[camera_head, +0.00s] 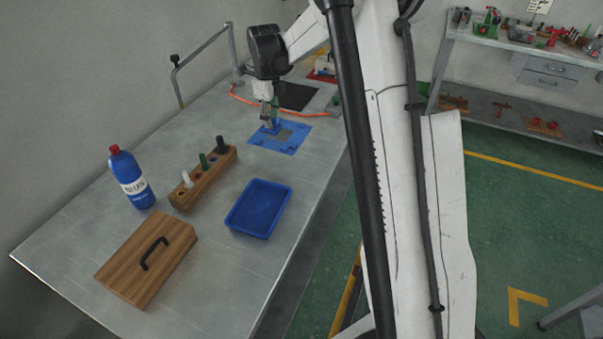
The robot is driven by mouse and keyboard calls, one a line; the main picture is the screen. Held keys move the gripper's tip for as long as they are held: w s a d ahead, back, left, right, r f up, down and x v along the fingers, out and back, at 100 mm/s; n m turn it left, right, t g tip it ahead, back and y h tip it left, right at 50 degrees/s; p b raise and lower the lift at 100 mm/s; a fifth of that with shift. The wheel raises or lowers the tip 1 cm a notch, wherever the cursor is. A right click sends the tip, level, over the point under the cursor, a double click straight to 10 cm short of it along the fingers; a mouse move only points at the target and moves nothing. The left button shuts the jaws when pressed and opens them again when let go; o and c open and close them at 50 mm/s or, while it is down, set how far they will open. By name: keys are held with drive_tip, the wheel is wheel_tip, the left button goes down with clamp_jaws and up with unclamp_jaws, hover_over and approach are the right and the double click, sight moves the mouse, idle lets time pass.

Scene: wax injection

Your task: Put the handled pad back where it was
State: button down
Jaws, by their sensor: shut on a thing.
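My gripper (268,123) is at the far part of the bench, pointing down over a flat blue plate (293,146) with a grey patch in its middle. It is shut on a small blue piece (275,124), which looks like the handled pad. The fingers hide much of this piece, and I cannot tell whether it touches the plate. A wooden block with a black handle (175,265) lies at the near left of the bench, apart from my gripper.
A wooden rack (203,181) with several pegs and a blue bottle (132,180) stand to the left. A dark mat (297,96) and orange cable (240,99) lie behind. A metal rail (205,48) borders the far left.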

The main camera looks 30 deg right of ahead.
drive_tip(key=s+a+p, duration=0.1)
drive_tip(key=s+a, duration=0.3)
drive_tip(key=s, duration=0.3)
drive_tip(key=s+a, duration=0.3)
drive_tip(key=s, duration=0.5)
drive_tip(key=w+d+f, duration=0.1)
drive_tip(key=d+f, duration=0.1)
drive_tip(key=d, duration=0.1)
drive_tip(key=w+d+f, duration=0.1)
drive_tip(key=d+f, duration=0.1)
drive_tip(key=d, duration=0.2)
drive_tip(key=w+d+f+p, duration=0.1)
drive_tip(key=d+f, duration=0.1)
drive_tip(key=d, duration=0.1)
drive_tip(key=shift+d+f, duration=0.3)
drive_tip(key=shift+d, duration=0.05)
drive_tip(key=shift+f, duration=2)
drive_tip(key=shift+f, duration=0.2)
drive_tip(key=c, duration=1.7)
unclamp_jaws()
drive_tip(key=shift+r, duration=0.15)
